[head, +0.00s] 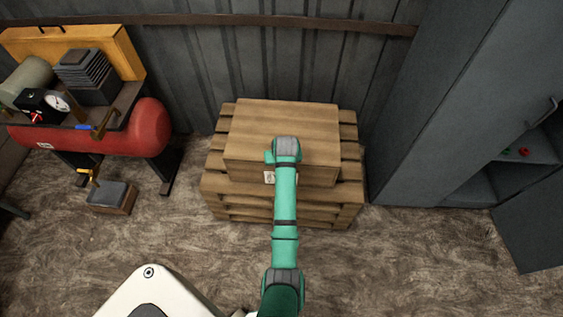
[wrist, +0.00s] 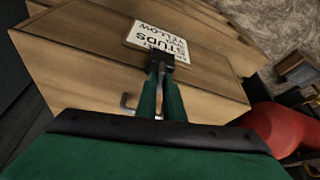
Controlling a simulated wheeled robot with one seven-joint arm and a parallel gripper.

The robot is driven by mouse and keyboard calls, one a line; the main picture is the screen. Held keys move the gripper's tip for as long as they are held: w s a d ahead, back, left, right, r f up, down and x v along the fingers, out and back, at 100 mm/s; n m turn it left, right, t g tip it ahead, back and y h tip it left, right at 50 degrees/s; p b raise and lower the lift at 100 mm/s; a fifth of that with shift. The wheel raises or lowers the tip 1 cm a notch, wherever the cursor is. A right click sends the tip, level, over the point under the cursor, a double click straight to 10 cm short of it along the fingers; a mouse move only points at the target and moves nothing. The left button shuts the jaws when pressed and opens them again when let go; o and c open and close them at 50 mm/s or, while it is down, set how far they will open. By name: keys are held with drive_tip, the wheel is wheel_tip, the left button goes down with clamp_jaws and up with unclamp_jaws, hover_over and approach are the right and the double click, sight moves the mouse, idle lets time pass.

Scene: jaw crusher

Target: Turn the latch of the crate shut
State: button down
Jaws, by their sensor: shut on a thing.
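A small bent grey metal piece (wrist: 127,104) shows on the crate beside the fingers. In the head view my arm hides the gripper and the latch.
The wooden pallet (head: 214,187) carries the crate. A red compressor tank (head: 140,130) stands to the left, with a small box (head: 112,196) on the floor before it. A grey cabinet (head: 440,110) with an open door stands to the right. The floor in front is clear.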

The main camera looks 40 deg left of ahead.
drive_tip(key=shift+w+m+t, duration=0.1)
drive_tip(key=shift+m+t, duration=0.2)
drive_tip(key=shift+m, duration=0.6)
drive_tip(key=shift+m+h, duration=0.4)
drive_tip(key=shift+m, duration=0.1)
drive_tip(key=shift+s, duration=0.2)
drive_tip(key=c, duration=1.9)
unclamp_jaws()
drive_tip(key=shift+o, duration=0.2)
drive_tip(key=v, duration=1.1)
